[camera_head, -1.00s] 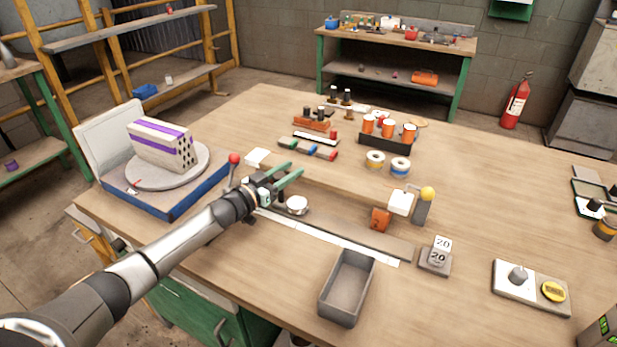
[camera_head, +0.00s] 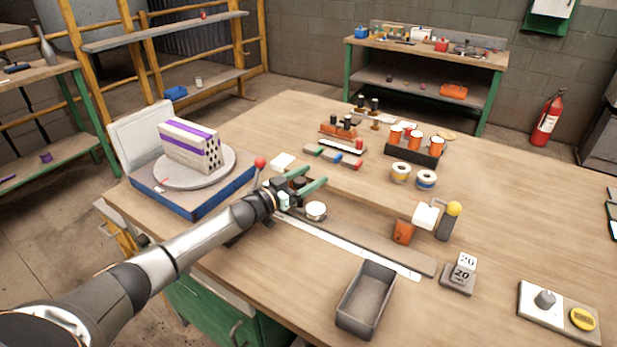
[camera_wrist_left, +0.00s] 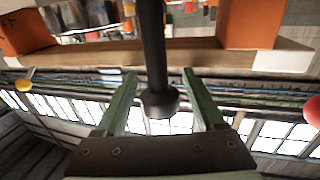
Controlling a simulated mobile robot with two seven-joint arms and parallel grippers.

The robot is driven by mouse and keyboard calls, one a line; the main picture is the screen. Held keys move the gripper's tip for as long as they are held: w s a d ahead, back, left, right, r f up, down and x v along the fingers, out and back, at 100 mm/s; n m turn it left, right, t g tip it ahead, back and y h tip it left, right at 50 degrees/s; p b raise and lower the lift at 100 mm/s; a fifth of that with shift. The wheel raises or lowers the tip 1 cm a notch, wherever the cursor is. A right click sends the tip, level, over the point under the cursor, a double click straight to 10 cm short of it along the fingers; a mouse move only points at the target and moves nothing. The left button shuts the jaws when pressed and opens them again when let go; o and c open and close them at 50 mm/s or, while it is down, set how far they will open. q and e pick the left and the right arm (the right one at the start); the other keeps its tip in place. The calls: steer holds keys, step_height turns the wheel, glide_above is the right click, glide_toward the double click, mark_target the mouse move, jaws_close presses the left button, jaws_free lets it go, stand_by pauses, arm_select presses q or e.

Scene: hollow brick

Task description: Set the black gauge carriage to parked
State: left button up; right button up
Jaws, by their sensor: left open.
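My left gripper (camera_head: 316,177) is low over the bench near the left end of the long flat rail with a white scale strip (camera_head: 350,248). Its green fingers are open. In the left wrist view a black post with a wider round end (camera_wrist_left: 160,102) stands between the open fingers (camera_wrist_left: 159,76), with gaps to both. It may be the black gauge carriage's knob. In the head view a dark piece (camera_head: 298,182) shows partly between the fingers, mostly hidden by them. A round white-topped piece (camera_head: 316,209) sits just in front of the gripper. My right gripper is not in view.
A red-tipped lever (camera_head: 260,163) and a turntable with a hollow brick (camera_head: 190,147) stand left. An orange block (camera_head: 403,232), a yellow-ball post (camera_head: 453,209) and a grey tray (camera_head: 366,300) are right of the gripper.

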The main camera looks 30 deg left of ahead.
arm_select(q)
steer(key=p+v, duration=0.1)
steer(key=v, duration=1.1)
steer(key=shift+s, duration=0.25)
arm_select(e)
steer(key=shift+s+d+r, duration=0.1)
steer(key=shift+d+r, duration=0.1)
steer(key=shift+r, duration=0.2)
